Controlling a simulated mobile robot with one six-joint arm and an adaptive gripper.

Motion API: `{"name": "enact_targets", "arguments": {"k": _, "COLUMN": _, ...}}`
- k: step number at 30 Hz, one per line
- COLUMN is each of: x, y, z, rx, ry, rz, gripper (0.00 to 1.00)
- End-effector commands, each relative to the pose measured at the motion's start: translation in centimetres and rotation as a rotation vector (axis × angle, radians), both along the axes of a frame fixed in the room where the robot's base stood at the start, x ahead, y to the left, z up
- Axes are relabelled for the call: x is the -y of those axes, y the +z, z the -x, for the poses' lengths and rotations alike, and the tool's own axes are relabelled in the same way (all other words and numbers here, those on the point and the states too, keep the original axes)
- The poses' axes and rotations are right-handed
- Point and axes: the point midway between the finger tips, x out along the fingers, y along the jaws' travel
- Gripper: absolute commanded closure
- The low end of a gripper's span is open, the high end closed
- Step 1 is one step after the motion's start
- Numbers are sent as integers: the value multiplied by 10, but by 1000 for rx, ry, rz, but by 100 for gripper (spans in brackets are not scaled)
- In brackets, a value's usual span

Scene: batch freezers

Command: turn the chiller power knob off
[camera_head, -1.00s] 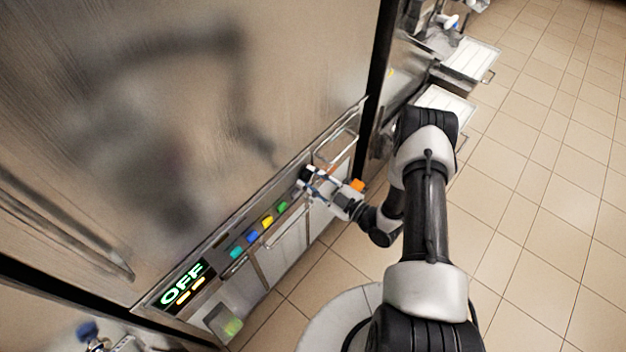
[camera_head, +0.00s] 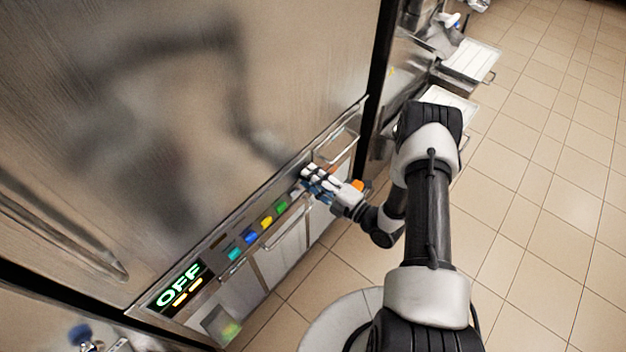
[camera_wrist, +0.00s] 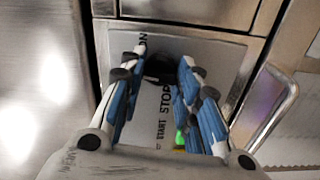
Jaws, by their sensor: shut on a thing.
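The black chiller power knob (camera_wrist: 159,69) sits on a grey panel (camera_wrist: 205,52) in the wrist view, between my two blue-and-white fingers. My gripper (camera_wrist: 163,60) is shut on it, one finger on each side. Printed words "ON", "STOP" and "START" show around the knob, partly covered by the fingers. In the head view my gripper (camera_head: 308,173) is at the right part of the chiller's control strip, and the fingers hide the knob. The lit display (camera_head: 181,285) at the strip's left end reads "OFF".
Coloured buttons, including a yellow one (camera_head: 266,223), line the strip left of my gripper. A metal handle (camera_wrist: 270,106) stands close on the right in the wrist view. White trays (camera_head: 470,60) stick out at the back right. The tiled floor (camera_head: 545,210) is clear on the right.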

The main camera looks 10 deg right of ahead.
Motion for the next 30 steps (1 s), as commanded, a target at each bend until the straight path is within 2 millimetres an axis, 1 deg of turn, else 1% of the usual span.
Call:
{"name": "enact_targets", "arguments": {"k": 9, "x": 0, "y": 0, "z": 0, "rx": 71, "ry": -1, "rz": 99, "gripper": 94}}
{"name": "enact_targets", "arguments": {"k": 26, "x": 0, "y": 0, "z": 0, "rx": 86, "ry": 0, "rz": 119, "gripper": 94}}
{"name": "enact_targets", "arguments": {"k": 27, "x": 0, "y": 0, "z": 0, "rx": 86, "ry": 0, "rz": 119, "gripper": 67}}
{"name": "enact_targets", "arguments": {"k": 30, "x": 0, "y": 0, "z": 0, "rx": 86, "ry": 0, "rz": 119, "gripper": 61}}
